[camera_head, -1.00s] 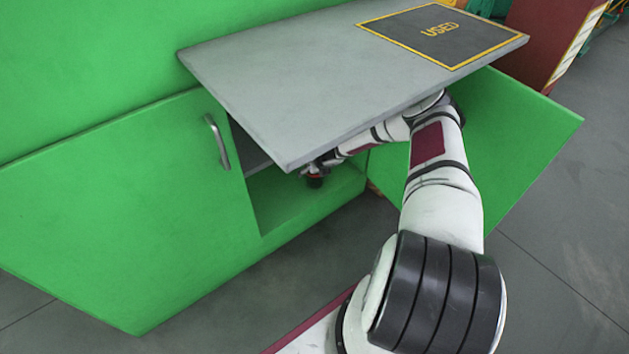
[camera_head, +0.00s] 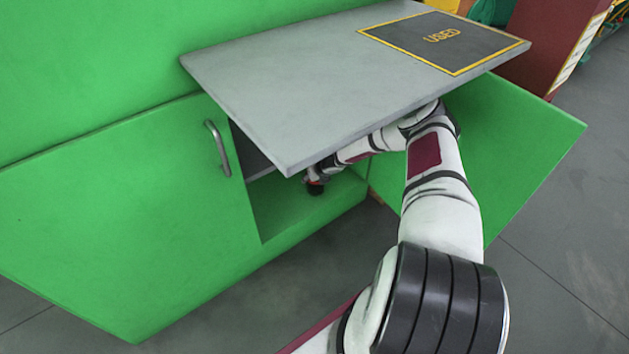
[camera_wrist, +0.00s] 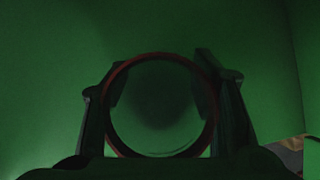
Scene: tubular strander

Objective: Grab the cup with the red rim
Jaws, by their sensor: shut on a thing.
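The cup with the red rim (camera_wrist: 109,112) is seen from above in the wrist view, its round opening facing the camera. My gripper (camera_wrist: 163,82) has one finger on each side of the cup and is shut on it. In the head view the cup (camera_head: 315,189) shows as a small dark shape with a bit of red, low inside the green cabinet under the grey top. My gripper is mostly hidden there by the top's edge. The wrist view is dark, so the cup's base and any contact with the cabinet floor cannot be told.
The grey top (camera_head: 270,85) with a dark "USED" mat (camera_head: 440,40) overhangs my forearm. The left cabinet door (camera_head: 120,215) with a metal handle (camera_head: 217,148) and the right door (camera_head: 510,140) flank the opening. Green cabinet walls (camera_wrist: 240,40) are close around the gripper.

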